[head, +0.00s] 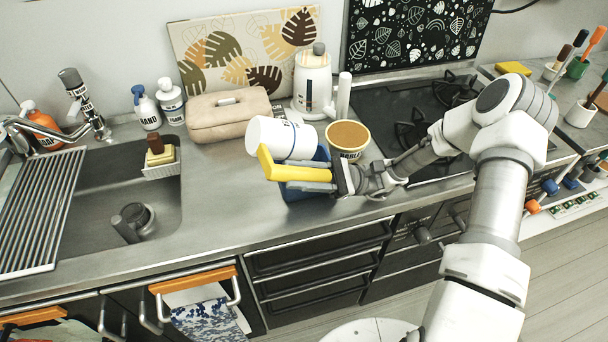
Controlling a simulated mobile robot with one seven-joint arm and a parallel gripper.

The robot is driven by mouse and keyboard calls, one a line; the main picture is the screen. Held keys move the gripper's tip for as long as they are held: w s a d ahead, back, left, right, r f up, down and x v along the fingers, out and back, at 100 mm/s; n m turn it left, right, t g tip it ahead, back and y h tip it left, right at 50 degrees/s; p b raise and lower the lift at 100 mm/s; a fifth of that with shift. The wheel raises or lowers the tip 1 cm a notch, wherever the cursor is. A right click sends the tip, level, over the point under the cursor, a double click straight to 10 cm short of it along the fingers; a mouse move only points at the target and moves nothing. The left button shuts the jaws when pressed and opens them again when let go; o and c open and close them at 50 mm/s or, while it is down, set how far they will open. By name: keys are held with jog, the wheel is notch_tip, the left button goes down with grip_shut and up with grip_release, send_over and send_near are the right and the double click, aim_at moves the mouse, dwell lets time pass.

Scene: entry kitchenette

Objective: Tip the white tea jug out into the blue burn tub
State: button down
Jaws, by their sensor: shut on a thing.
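The white jug (275,137), with a dark band and lettering, is tipped onto its side in the air. One rounded end points left, and its other end lies over the back of the blue tub. The blue tub (293,192) stands on the counter, largely hidden behind the jug and my gripper. My gripper (300,180) is shut on the jug's yellow handle (290,172), in front of the tub. The jug's mouth, anything coming out of it and the inside of the tub cannot be seen.
A tub with a brown top (348,134) stands right of the blue tub, close to my gripper. Behind are a beige case (228,118), a white dispenser (312,85) and a white cylinder (343,95). The sink (110,195) is left, the hob (400,105) right. Counter left of the jug is clear.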

jog(key=shift+d+r+y, duration=0.15)
jog(key=shift+r+y, duration=0.15)
jog(key=shift+y, duration=0.2)
dwell(2.2)
jog(key=shift+f, duration=0.1)
